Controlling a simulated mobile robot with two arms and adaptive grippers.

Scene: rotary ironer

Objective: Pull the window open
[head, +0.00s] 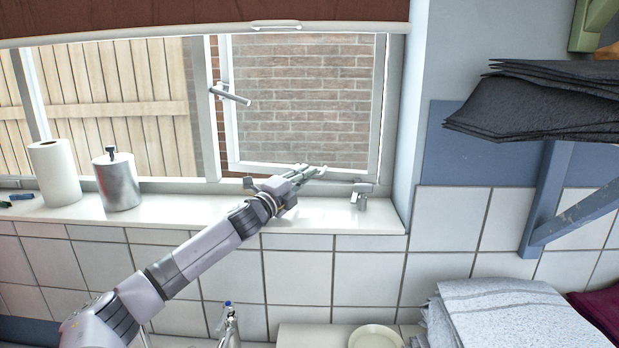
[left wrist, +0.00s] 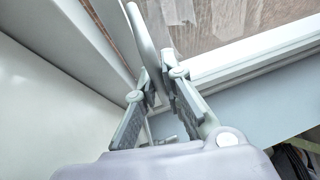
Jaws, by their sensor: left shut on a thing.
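The window (head: 232,130) is a white-framed casement at the right of the larger window, with a brick wall behind its glass. A grey lever handle (head: 230,95) sticks out from its left side. At its bottom a thin metal stay (head: 340,180) runs along the sill toward a small metal fitting (head: 361,194). My left gripper (head: 312,172) is at the bottom of the casement, just above the sill. In the left wrist view its fingers (left wrist: 157,92) are shut on a pale curved bar (left wrist: 142,38), seemingly part of the stay. My right gripper is not in view.
A paper roll (head: 54,172) and a metal canister (head: 118,181) stand on the sill (head: 330,216) at the left. A red blind (head: 180,16) hangs above. Dark folded cloths (head: 550,98) lie on a shelf with a blue bracket (head: 580,216) at the right.

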